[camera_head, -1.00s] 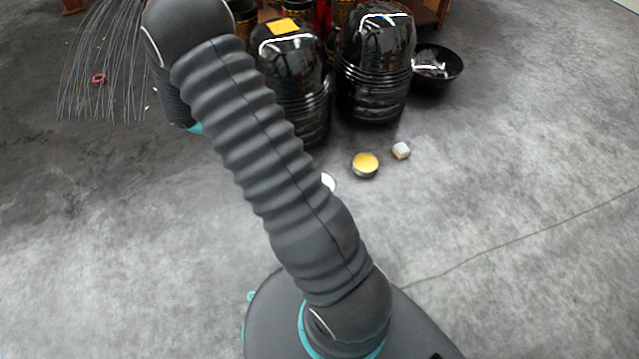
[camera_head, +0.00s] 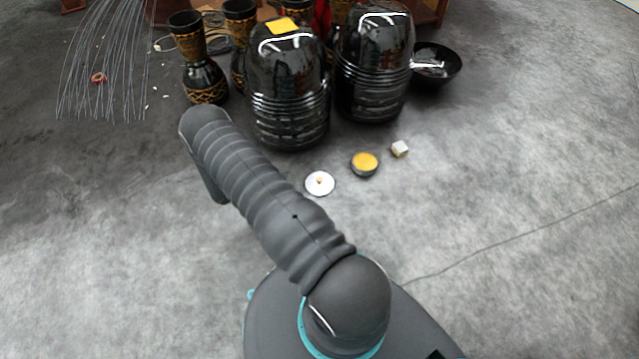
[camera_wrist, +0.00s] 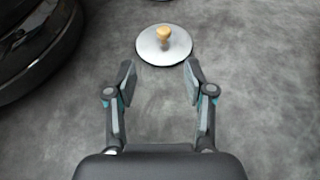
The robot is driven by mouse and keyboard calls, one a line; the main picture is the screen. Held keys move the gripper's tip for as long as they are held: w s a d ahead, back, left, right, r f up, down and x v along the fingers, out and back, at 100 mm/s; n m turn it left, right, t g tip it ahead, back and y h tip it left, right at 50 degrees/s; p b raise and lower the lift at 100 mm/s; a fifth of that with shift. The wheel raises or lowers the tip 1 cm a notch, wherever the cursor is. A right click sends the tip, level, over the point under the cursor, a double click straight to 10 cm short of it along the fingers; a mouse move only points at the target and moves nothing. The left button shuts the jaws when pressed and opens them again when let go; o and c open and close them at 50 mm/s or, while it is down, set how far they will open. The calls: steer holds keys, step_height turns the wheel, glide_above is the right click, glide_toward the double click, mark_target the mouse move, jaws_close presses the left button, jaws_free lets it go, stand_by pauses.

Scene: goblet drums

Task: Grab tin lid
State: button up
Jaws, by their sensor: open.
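The tin lid (camera_head: 320,184) is a round, silvery disc with a small tan knob. It lies flat on the grey floor in front of the black drums in the head view. In the wrist view the lid (camera_wrist: 164,46) is at the top centre, just beyond the fingertips, with its knob upright. My gripper (camera_wrist: 160,75) is open and empty, its two fingers spread either side of bare floor short of the lid. No finger appears to touch it. The gripper is hidden in the head view, behind my arm.
Two large shiny black drums (camera_head: 290,95) stand behind. A black bowl (camera_head: 436,64) and a goblet drum (camera_head: 199,60) are farther back. The floor at right is mostly clear.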

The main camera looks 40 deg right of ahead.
glide_toward(318, 180)
steer(key=x, duration=0.3)
steer(key=shift+w+d, duration=0.3)
steer(key=shift+d, duration=0.05)
steer(key=shift+s+x, duration=0.15)
steer(key=shift+x, duration=1.2)
steer(key=shift+s+x, duration=0.1)
steer(key=shift+x, duration=1.2)
steer(key=shift+a, duration=0.15)
jaws_close()
